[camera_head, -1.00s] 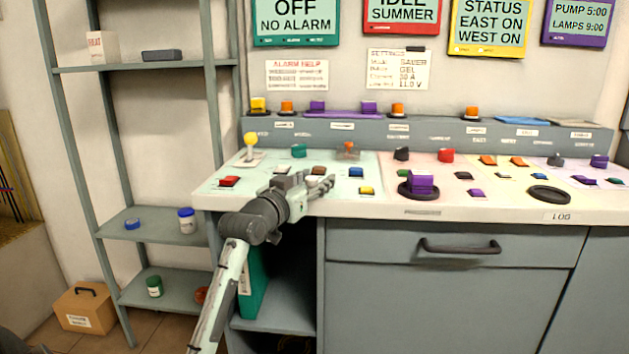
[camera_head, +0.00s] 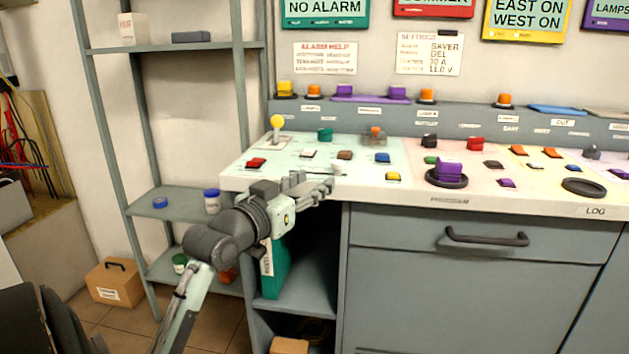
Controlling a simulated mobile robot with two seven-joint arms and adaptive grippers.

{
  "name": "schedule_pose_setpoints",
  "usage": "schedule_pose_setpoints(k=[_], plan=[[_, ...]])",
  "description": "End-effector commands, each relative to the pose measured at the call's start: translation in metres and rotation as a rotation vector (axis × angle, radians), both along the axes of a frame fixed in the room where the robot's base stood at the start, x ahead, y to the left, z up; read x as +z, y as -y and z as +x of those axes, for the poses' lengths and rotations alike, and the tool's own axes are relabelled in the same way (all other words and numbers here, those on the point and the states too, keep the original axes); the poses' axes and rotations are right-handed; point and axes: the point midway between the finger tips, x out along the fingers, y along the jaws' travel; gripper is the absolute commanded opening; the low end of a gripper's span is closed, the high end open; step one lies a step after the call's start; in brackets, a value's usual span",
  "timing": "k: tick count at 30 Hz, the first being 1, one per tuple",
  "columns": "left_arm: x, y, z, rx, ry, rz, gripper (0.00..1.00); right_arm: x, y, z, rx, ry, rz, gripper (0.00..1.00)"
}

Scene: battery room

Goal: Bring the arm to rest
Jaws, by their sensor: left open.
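My left gripper (camera_head: 318,188) is in front of the left part of the console, near the front edge of its top. Its arm (camera_head: 222,235) comes up from the bottom left. The gripper points to the right and looks empty. It is open, though the gap between its fingers is hard to see from this side. The console top (camera_head: 370,197) carries several coloured buttons around it, with a red button (camera_head: 256,162) and a yellow button (camera_head: 393,176) nearby. I cannot tell whether the gripper touches the edge. My right gripper is out of view.
A yellow-knobbed lever (camera_head: 277,122) and a purple block on a round black base (camera_head: 449,170) stand on the console. A grey shelf rack (camera_head: 170,48) stands at the left. A cardboard box (camera_head: 115,284) is on the floor. An open cubby (camera_head: 300,290) is below the gripper.

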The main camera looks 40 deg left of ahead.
Motion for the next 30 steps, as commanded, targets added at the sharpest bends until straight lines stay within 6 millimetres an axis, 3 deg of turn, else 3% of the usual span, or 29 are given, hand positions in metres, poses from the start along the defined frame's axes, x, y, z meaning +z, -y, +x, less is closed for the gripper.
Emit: schedule_pose_setpoints(k=[12, 16, 20, 23, 26, 30], plan=[[-0.001, 0.0, 0.001, 0.0, -0.001, -0.001, 0.46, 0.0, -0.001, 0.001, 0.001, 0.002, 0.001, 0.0], [-0.021, 0.002, 0.005, -0.003, -0.046, -0.009, 0.46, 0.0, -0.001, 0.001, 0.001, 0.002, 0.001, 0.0], [-0.088, 0.01, 0.014, -0.009, -0.195, -0.029, 0.46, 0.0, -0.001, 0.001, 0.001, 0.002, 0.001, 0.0], [-0.162, 0.023, 0.013, -0.018, -0.359, -0.042, 0.46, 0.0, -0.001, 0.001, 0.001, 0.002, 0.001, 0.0], [-0.238, 0.041, 0.001, -0.031, -0.528, -0.044, 0.46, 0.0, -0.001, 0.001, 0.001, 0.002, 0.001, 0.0], [-0.337, 0.07, -0.033, -0.053, -0.761, -0.035, 0.46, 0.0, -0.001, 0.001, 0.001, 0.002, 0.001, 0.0]])
